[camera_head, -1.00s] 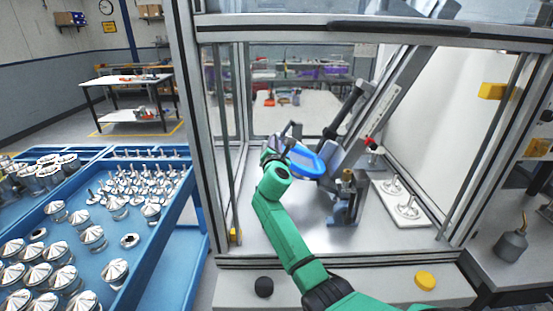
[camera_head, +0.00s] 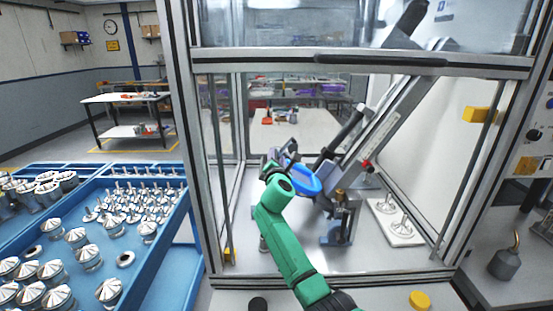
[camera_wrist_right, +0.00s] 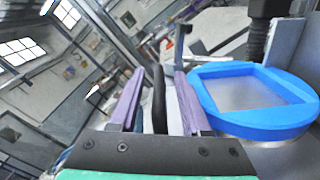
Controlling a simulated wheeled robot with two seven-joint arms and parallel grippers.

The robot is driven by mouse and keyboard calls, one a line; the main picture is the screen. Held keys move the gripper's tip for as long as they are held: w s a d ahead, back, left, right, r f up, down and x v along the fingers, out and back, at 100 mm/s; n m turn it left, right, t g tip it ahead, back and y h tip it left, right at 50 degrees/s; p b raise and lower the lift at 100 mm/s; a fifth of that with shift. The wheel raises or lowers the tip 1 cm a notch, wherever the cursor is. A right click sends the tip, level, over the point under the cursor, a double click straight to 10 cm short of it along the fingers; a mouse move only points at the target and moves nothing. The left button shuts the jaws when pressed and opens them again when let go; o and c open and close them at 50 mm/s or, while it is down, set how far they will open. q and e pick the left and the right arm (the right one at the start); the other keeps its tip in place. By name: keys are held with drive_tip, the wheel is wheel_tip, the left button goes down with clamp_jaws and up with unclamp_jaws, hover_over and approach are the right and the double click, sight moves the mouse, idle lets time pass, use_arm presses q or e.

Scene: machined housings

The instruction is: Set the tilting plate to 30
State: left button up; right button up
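A blue ring-shaped part (camera_head: 306,181) sits tilted inside the machine cabinet, beside a slanted grey column (camera_head: 382,125). In the right wrist view the blue part (camera_wrist_right: 216,110) shows a squarish opening with a grey plate in it, to the right of the fingers. My right gripper (camera_head: 281,158) is inside the cabinet at the upper left of the blue part. In the wrist view its purple fingers (camera_wrist_right: 158,103) stand apart on either side of an upright black bar (camera_wrist_right: 159,95), with gaps visible; contact is unclear. No angle scale is readable. My left gripper is not in view.
The cabinet frame (camera_head: 201,190) stands left of my arm, with a raised glazed panel above. A small fixture (camera_head: 340,220) and a white plate with metal parts (camera_head: 385,207) stand right of my arm. Blue trays (camera_head: 172,215) of metal housings lie outside at left.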

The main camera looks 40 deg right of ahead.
drive_tip(key=shift+s+a+f, duration=0.1)
drive_tip(key=shift+a, duration=0.1)
drive_tip(key=b+v, duration=0.2)
drive_tip(key=v, duration=1.2)
drive_tip(key=shift+s, duration=0.15)
